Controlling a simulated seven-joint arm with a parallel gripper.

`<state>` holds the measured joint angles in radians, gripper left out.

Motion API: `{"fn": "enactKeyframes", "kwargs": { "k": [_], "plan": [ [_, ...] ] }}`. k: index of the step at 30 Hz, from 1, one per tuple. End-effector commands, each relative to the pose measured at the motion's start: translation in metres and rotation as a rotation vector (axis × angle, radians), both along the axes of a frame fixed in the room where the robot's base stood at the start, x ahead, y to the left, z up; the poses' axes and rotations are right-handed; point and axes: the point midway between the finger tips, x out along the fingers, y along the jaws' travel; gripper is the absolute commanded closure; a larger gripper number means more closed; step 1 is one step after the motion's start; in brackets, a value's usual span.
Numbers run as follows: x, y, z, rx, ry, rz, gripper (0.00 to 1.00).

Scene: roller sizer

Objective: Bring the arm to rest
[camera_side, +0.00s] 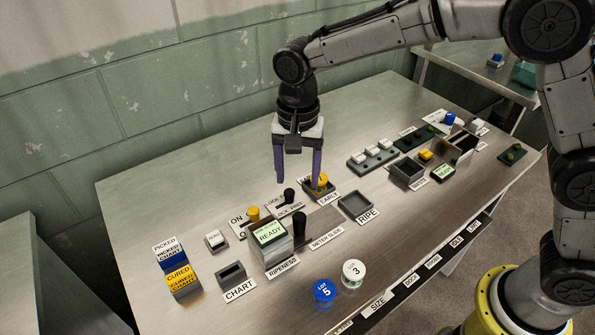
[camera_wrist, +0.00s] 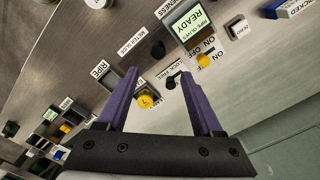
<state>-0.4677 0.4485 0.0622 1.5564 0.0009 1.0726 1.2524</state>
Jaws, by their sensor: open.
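My gripper (camera_side: 297,180) hangs from the arm above the metal table (camera_side: 140,205), its two purple fingers pointing down and spread apart with nothing between them. In the side view its fingertips are just left of the EARLY tray (camera_side: 321,190), which holds a yellow round piece (camera_side: 319,180). In the wrist view the fingers (camera_wrist: 163,85) are spread wide, and the yellow piece (camera_wrist: 146,101) shows beyond them, nearer the left finger. I cannot tell the exact height of the fingertips over the table.
The RIPE tray (camera_side: 355,207) looks empty. Two lot jars, blue (camera_side: 324,292) and white (camera_side: 353,272), stand near the front edge. Several small boxes stand at right.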

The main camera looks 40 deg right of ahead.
Motion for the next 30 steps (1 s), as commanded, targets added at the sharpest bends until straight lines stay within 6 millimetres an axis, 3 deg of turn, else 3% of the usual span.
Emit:
{"fn": "enactKeyframes", "kwargs": {
  "k": [7, 11, 14, 18, 21, 25, 30],
  "plan": [
    [0.003, -0.006, 0.004, 0.004, -0.008, -0.014, 0.32],
    [0.009, -0.025, 0.041, 0.037, -0.078, -0.058, 0.32],
    [0.000, -0.054, 0.078, 0.061, -0.140, -0.109, 0.32],
    [-0.030, -0.098, 0.121, 0.083, -0.227, -0.137, 0.32],
    [-0.058, -0.125, 0.142, 0.084, -0.285, -0.115, 0.32],
    [-0.099, -0.156, 0.158, 0.070, -0.358, -0.054, 0.32],
    [-0.157, -0.187, 0.159, 0.022, -0.445, 0.074, 0.32]
  ]
}}
